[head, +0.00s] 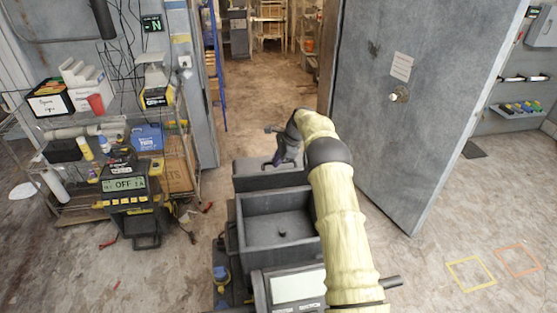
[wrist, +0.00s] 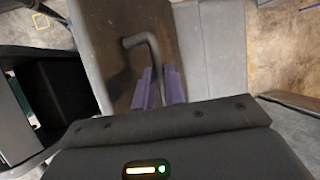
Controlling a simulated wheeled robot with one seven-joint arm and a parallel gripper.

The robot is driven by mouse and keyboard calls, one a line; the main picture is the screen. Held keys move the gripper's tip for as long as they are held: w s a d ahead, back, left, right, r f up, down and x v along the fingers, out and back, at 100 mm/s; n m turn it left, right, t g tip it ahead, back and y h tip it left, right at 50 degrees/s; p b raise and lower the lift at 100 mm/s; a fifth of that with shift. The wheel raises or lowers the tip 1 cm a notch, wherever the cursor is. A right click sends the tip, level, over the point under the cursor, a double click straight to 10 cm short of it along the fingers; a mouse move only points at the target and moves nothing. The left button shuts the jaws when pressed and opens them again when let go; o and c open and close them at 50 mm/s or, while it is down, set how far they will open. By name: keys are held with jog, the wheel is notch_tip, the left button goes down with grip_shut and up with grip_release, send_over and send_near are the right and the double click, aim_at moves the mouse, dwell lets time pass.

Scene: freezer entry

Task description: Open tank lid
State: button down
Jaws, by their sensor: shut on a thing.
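A grey box-shaped tank (head: 262,181) stands in front of me in the head view, with its flat top in place as far as I can see. My gripper (head: 276,160) is over the tank's top, its purple fingers pointing down. In the wrist view my gripper (wrist: 160,82) is shut on a bent grey handle (wrist: 148,42), with one purple finger on each side of the rod. The handle's free end sticks out beyond the fingertips. A flat surface (wrist: 207,45) lies beneath and right of the handle. The handle's base is hidden behind the wrist body.
An open grey bin (head: 280,227) is nearer me than the tank. A grey door (head: 420,110) stands open at right. The doorway floor (head: 268,90) is clear.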

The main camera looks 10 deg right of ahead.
jog(key=c, duration=1.9)
grip_release()
jog(key=shift+s+d+f, duration=0.15)
jog(key=shift+d+f, duration=0.05)
jog(key=shift+f, duration=0.4)
jog(key=o, duration=0.4)
jog(key=shift+w+f, duration=0.15)
jog(key=shift+w, duration=0.05)
jog(key=shift+c, duration=0.2)
jog(key=shift+o, duration=0.4)
jog(key=shift+w, duration=0.4)
jog(key=shift+s+a+r, duration=0.15)
jog(key=shift+s+r, duration=0.1)
jog(key=shift+r, duration=0.05)
jog(key=shift+d+r+b, duration=0.2)
jog(key=shift+r+b, duration=0.15)
jog(key=shift+r, duration=0.05)
jog(key=b+v, duration=0.3)
jog(key=v, duration=1.3)
jog(key=shift+w+d, duration=0.2)
jog(key=shift+d, duration=0.05)
jog(key=shift+a, duration=0.1)
